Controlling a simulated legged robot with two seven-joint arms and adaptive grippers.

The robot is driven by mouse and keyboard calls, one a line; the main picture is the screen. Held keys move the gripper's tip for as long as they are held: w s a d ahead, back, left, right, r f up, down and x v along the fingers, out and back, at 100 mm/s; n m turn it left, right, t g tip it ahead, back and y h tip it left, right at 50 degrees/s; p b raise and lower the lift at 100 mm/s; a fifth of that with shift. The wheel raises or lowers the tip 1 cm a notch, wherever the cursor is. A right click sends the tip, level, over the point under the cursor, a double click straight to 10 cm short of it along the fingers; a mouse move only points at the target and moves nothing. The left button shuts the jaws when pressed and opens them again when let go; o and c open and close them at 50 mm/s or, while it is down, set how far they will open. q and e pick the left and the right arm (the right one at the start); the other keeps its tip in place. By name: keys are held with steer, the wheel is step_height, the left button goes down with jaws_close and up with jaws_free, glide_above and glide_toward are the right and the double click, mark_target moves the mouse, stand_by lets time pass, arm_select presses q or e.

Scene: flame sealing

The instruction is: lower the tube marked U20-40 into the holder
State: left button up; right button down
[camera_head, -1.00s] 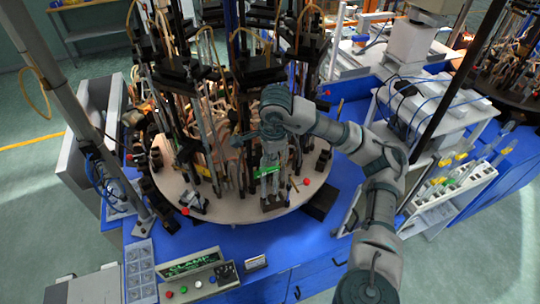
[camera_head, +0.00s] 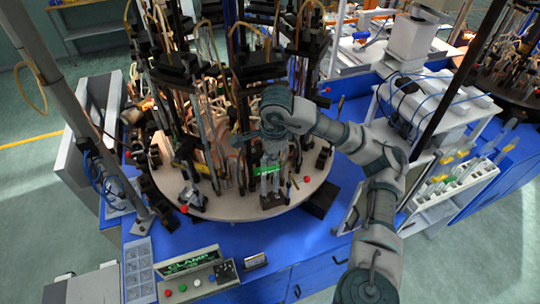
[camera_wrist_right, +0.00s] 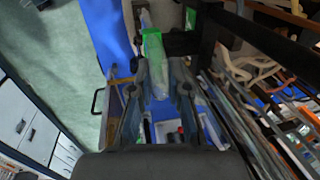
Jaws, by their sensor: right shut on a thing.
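My right gripper (camera_head: 268,155) points down at the front of the round machine. It is shut on a clear tube with a green label (camera_head: 267,170), which stands roughly upright. In the right wrist view the tube (camera_wrist_right: 157,70) runs between the two fingers (camera_wrist_right: 158,92), and its green label (camera_wrist_right: 153,42) shows beyond the fingertips. The writing on it is too small to read. A dark holder part (camera_head: 271,201) sits at the turntable's front edge below the tube. Whether the tube touches it I cannot tell. My left gripper is not in view.
The round turntable (camera_head: 235,208) carries several upright rods and black clamps close around the gripper. A control panel (camera_head: 200,275) with buttons stands on the blue bench (camera_head: 300,235) in front. A white rack of tubes (camera_head: 455,185) is at the right.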

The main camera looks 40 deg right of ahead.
steer(key=shift+d+f, duration=0.15)
stand_by(0.3)
steer(key=shift+r+p, duration=0.3)
steer(key=shift+r, duration=0.2)
stand_by(0.6)
steer(key=shift+p, duration=0.45)
steer(key=shift+g+p, duration=0.3)
steer(key=shift+p, duration=0.05)
stand_by(1.1)
